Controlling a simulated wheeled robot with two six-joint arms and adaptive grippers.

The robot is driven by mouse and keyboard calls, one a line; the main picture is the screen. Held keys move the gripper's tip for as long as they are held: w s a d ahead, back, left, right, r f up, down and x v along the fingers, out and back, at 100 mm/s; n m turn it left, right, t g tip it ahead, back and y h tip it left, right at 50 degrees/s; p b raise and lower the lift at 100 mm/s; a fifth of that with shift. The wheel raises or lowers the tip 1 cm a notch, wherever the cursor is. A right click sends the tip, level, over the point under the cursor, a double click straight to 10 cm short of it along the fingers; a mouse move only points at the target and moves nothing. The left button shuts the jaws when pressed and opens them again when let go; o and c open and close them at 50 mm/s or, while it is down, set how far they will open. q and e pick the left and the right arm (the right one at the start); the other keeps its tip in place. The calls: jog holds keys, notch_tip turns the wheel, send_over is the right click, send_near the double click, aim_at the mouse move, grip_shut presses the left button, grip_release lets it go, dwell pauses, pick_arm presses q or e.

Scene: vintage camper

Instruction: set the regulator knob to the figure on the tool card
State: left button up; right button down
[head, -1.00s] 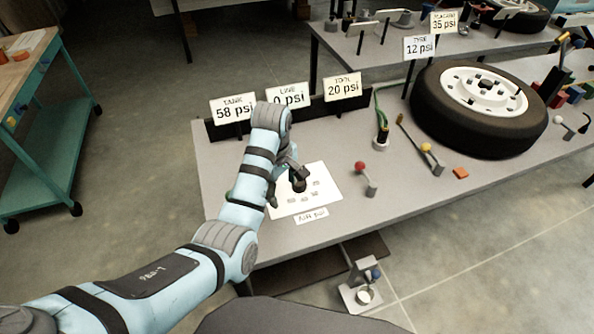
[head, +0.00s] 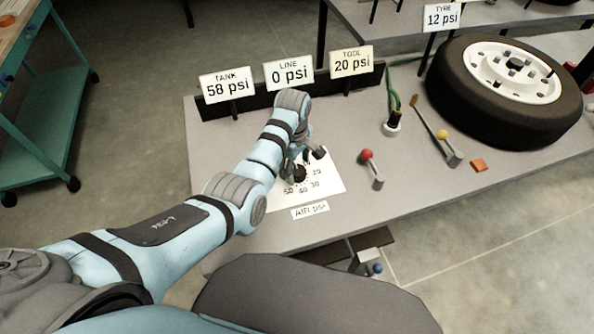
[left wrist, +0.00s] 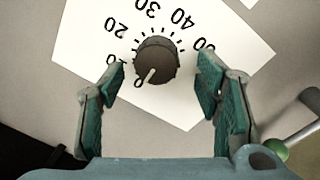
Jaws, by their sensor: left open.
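The regulator knob (left wrist: 157,62) is dark and round, on a white dial sheet (left wrist: 235,62) with figures around it. Its pale pointer aims down-left, at the 0 mark, in the left wrist view. In the head view the knob (head: 299,174) is partly covered by my left gripper (head: 305,160). The tool card (head: 352,62) reads 20 psi. My left gripper (left wrist: 162,82) is open, one finger each side of the knob in the picture, with gaps visible and no contact seen. My right gripper is not in view.
The tank card (head: 227,86) reads 58 psi and the line card (head: 289,73) 0 psi. A red-knobbed lever (head: 372,168) stands right of the dial. A yellow-knobbed lever (head: 448,147) and a tyre (head: 505,92) are further right.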

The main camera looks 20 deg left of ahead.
pick_arm(q)
jog(key=shift+w+f, duration=0.25)
jog(key=shift+f, duration=0.65)
jog(key=shift+w+d+f, duration=0.1)
jog(key=shift+f, duration=0.15)
jog(key=shift+s+r, duration=0.2)
jog(key=c, duration=1.2)
jog(key=shift+o, duration=0.2)
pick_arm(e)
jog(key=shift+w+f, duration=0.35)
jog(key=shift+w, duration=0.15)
